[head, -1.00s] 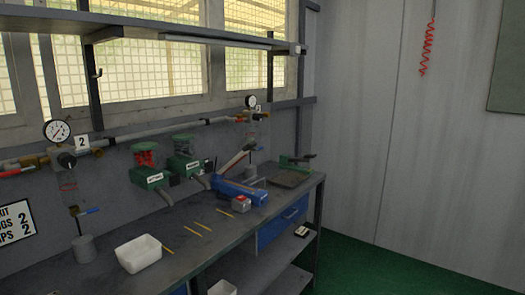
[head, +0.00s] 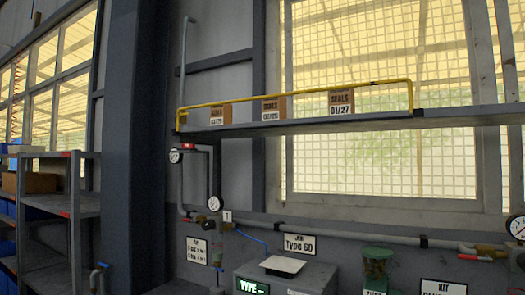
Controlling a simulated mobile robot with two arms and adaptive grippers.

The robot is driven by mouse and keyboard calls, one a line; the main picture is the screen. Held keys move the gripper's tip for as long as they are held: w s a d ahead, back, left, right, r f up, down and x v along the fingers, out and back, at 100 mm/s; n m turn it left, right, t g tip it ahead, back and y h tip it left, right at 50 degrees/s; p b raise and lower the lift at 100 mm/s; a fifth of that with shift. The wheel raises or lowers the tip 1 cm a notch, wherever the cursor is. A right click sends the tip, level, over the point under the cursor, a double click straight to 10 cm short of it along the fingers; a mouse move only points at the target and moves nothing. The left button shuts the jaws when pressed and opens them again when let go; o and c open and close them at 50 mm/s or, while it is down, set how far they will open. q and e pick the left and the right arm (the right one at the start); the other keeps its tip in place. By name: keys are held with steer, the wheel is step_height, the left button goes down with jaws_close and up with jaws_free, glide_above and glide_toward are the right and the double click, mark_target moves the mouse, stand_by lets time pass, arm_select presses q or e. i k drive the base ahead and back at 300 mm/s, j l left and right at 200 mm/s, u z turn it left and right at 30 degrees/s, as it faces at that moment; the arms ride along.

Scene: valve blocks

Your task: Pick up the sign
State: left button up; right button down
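Several white signs with dark lettering show in the head view, and I cannot tell which one the task means. One sign reading "TYPE 60" (head: 300,244) is on the grey wall below the pipe. A smaller sign (head: 196,250) with lettering too small to read is to its left. A third sign reading "KIT" (head: 443,288) is cut off by the bottom edge at right. Neither of my grippers is in view.
A shelf (head: 460,117) with a yellow rail (head: 300,93) bears several labelled boxes (head: 342,103) before the window. A grey box with a green display (head: 253,287) has a pale plate (head: 282,266) on top. A dark column (head: 140,150) and shelving (head: 85,205) stand left.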

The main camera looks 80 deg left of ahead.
mark_target(185, 147)
steer(key=u, duration=3.05)
steer(key=i+j, duration=0.2)
steer(key=i, duration=0.35)
steer(key=i+j+z, duration=0.15)
steer(key=i, duration=0.4)
